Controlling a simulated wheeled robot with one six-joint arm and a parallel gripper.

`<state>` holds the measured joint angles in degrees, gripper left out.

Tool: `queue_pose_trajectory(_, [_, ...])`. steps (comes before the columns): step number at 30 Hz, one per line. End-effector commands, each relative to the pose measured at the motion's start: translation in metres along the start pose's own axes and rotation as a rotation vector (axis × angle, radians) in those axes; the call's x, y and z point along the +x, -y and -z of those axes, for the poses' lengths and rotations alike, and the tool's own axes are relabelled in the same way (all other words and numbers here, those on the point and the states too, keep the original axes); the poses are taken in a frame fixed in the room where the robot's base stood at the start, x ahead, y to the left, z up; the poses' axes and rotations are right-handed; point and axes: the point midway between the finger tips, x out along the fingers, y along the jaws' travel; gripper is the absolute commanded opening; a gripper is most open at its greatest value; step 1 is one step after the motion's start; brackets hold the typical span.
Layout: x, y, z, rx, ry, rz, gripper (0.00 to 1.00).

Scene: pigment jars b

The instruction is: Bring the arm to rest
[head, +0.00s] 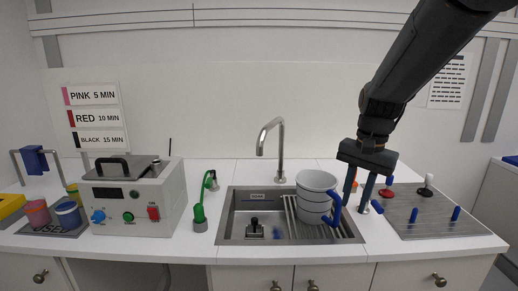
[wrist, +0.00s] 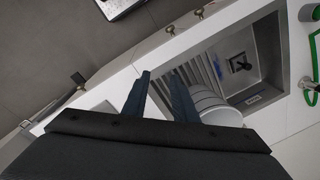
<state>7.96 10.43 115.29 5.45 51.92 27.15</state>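My gripper (head: 357,204) hangs fingers down at the right side of the sink, beside a pale cup with a blue handle. Its two fingers are apart, with nothing seen between them; they also show apart in the wrist view (wrist: 160,76). The cup (head: 315,193) stands upright on the ribbed rack in the right part of the sink, its handle (head: 336,210) toward my gripper. In the wrist view the cup (wrist: 212,106) is partly hidden behind one finger. I cannot tell whether a finger touches the handle.
The sink (head: 233,220) has a tall faucet (head: 280,150) behind it. A grey box device (head: 134,195) and coloured pots (head: 68,214) stand at left. A metal plate with blue pegs (head: 440,222) lies at right. A green hose (head: 199,212) is left of the sink.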

Motion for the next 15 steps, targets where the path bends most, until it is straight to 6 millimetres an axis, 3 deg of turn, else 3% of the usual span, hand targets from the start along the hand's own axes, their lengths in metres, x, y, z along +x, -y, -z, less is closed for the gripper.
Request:
queue_pose_trajectory(11, [0.036, -0.015, -0.045, -0.193, -0.020, -0.019, 0.26])
queue_pose_trajectory(15, [0.056, -0.026, -0.072, -0.310, -0.029, -0.029, 0.26])
